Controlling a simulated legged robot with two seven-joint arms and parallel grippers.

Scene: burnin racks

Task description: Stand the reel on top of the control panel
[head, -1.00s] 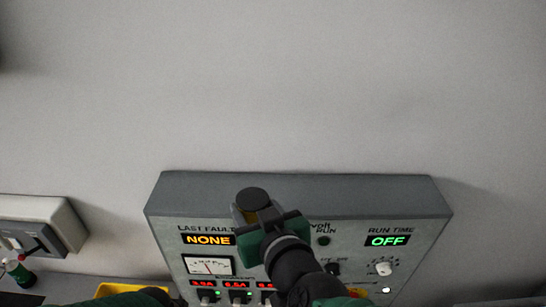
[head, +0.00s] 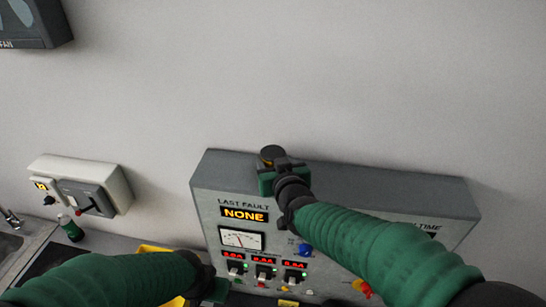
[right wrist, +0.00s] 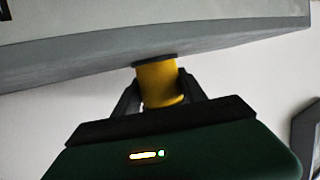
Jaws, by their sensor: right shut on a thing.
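The reel has a dark round flange (head: 271,152) and a yellow core (right wrist: 160,84). My right gripper (head: 276,166) is shut on it, with one finger on each side of the core in the right wrist view. The control panel (head: 335,183) is a grey box against the wall with displays, a meter and switches. In the head view the reel is at the panel's top face, left of its middle. I cannot tell whether it touches that face. My left gripper (head: 214,290) is low before the panel, its fingers not clear to see.
A pale switch box (head: 112,181) is on the wall at the left, with a small green bottle (head: 71,229) below it. A yellow tray (head: 153,249) shows partly behind my left arm. The panel's top is clear to the right of the reel.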

